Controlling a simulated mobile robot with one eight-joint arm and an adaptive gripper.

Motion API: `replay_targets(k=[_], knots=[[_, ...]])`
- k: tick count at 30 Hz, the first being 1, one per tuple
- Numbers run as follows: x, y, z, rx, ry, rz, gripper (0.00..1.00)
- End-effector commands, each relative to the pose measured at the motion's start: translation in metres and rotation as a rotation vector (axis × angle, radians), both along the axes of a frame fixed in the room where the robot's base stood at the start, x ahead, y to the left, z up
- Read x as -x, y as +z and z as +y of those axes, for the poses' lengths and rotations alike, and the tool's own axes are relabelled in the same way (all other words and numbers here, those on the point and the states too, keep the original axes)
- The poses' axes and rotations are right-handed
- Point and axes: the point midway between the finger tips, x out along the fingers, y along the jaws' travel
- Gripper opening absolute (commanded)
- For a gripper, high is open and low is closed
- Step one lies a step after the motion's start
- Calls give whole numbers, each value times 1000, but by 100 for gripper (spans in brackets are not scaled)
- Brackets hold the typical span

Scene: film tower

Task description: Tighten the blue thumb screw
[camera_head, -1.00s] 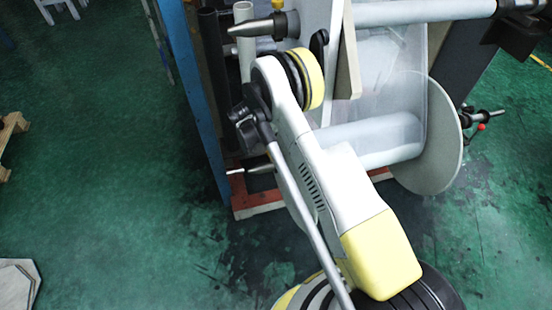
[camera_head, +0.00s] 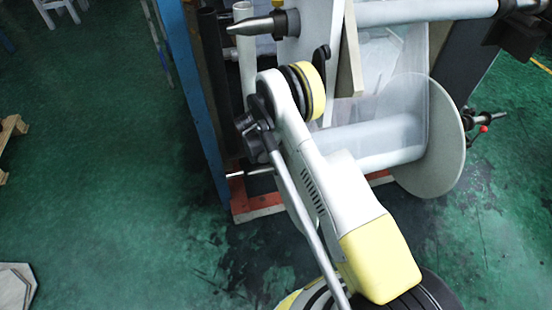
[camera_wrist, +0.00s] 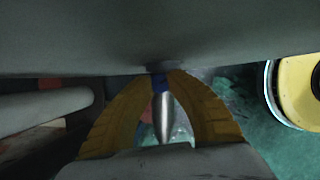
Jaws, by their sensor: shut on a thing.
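The blue thumb screw (camera_wrist: 160,82) shows as a small blue patch in the wrist view, just under a large grey surface. My gripper (camera_wrist: 163,76) has its two yellow-brown fingers closed in on it, one on each side, and the fingertips hide most of the screw. A pointed metal shaft end (camera_wrist: 162,118) shows between the fingers below it. In the head view neither the screw nor my gripper's fingers show; my arm stands in front of the film tower.
The film tower holds an upper roller (camera_head: 420,12) and a lower film roll (camera_head: 375,142) with a round end disc (camera_head: 440,160). A blue upright post (camera_head: 190,100) stands at its left. Green floor (camera_head: 100,200) is open on the left.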

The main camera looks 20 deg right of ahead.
Motion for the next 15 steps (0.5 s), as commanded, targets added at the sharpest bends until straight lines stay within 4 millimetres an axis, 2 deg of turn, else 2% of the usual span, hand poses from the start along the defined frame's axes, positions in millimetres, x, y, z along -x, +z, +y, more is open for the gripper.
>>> replay_targets(k=[8, 15], knots=[[0, 0, 0, 0, -45, 1, 0], [-1, 0, 0, 1, -189, 1, 0]])
